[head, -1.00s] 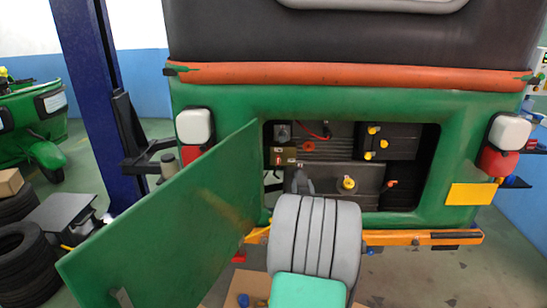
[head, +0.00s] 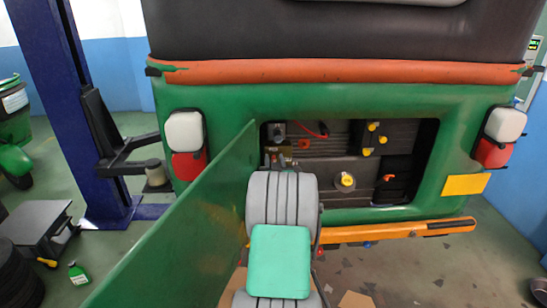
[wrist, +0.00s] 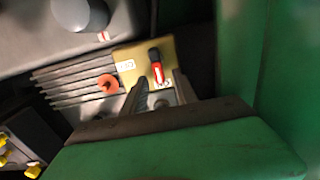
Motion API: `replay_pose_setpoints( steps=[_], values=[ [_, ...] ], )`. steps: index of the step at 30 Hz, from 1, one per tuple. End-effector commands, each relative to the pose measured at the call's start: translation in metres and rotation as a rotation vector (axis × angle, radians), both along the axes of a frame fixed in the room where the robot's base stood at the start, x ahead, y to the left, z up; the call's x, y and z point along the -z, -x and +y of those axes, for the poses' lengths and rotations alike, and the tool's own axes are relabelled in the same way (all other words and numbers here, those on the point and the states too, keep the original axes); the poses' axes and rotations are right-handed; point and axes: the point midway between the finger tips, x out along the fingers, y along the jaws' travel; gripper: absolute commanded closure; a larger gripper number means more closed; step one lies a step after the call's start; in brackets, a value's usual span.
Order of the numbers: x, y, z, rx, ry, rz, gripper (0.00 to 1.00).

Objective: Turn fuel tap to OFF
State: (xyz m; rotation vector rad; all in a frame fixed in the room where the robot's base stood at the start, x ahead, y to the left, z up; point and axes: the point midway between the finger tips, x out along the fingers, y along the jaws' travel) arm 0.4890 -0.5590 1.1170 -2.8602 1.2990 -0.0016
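In the wrist view a red lever with a black end (wrist: 157,72) stands on a brass-coloured plate (wrist: 130,58) with small white labels. It looks like the fuel tap, but the label text is too small to read. My gripper (wrist: 161,88) shows two dark fingers, apart, with the lever's lower part between or just beyond their tips. I cannot tell whether they touch it. In the head view my arm hides the gripper and most of the plate, inside the left part of the green vehicle's open rear bay (head: 330,205).
The open green door (head: 185,235) stands close to the left of my arm. An orange knob (wrist: 108,84) and a round grey knob (wrist: 80,12) are near the plate. Yellow caps (head: 345,180) sit to the right in the bay. An orange bumper (head: 400,231) runs below.

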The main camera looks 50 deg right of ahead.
Motion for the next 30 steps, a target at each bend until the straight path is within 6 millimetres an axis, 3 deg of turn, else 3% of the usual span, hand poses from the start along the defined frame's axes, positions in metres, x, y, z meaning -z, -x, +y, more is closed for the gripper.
replay_pose_setpoints(
  steps=[8, 21, 30],
  values=[
    [0.0005, -0.0030, -0.0016, -0.002, 0.000, 0.000, 0.65],
    [0.0006, -0.0027, -0.0015, -0.001, 0.000, 0.000, 1.00],
    [0.0006, -0.0026, -0.0015, -0.001, 0.000, 0.000, 1.00]
  ],
)
